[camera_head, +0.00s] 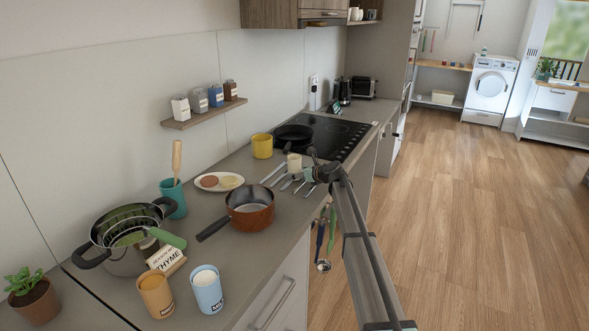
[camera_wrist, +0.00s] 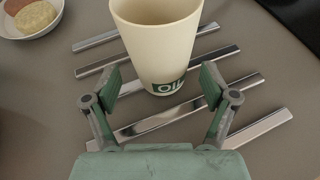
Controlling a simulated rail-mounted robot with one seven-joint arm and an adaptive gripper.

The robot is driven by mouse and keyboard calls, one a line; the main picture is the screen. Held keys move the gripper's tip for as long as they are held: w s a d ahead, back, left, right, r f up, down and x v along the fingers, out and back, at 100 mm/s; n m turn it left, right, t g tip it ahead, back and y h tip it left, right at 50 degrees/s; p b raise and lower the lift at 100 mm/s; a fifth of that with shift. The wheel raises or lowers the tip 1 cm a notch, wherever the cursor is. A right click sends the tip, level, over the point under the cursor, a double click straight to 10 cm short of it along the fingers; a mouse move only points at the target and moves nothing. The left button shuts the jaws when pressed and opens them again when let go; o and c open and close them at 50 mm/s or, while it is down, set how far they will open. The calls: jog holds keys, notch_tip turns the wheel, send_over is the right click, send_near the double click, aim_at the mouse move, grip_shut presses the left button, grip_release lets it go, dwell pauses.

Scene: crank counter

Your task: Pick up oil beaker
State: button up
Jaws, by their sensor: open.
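The oil beaker (camera_wrist: 156,40) is a cream cup with a green label reading "OIL". In the wrist view it stands upright at the top middle, just beyond my gripper (camera_wrist: 158,84). My gripper is open, with one green finger pad on each side near the beaker's lower part; I cannot tell whether they touch it. In the head view the beaker (camera_head: 294,164) stands on the counter near the cooktop, and my gripper (camera_head: 314,172) is right beside it, small and partly hidden by my arm.
Several flat metal strips (camera_wrist: 104,66) lie under and around the beaker. A plate with round patties (camera_head: 220,182), a yellow cup (camera_head: 262,146), a copper saucepan (camera_head: 250,210) and a black cooktop (camera_head: 336,132) are nearby. A shelf with jars (camera_head: 205,112) hangs on the wall.

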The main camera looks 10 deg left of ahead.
aim_at(298, 172)
jog(key=shift+x, duration=1.6)
jog(key=shift+d, duration=0.1)
jog(key=c, duration=1.4)
jog(key=shift+r, duration=0.15)
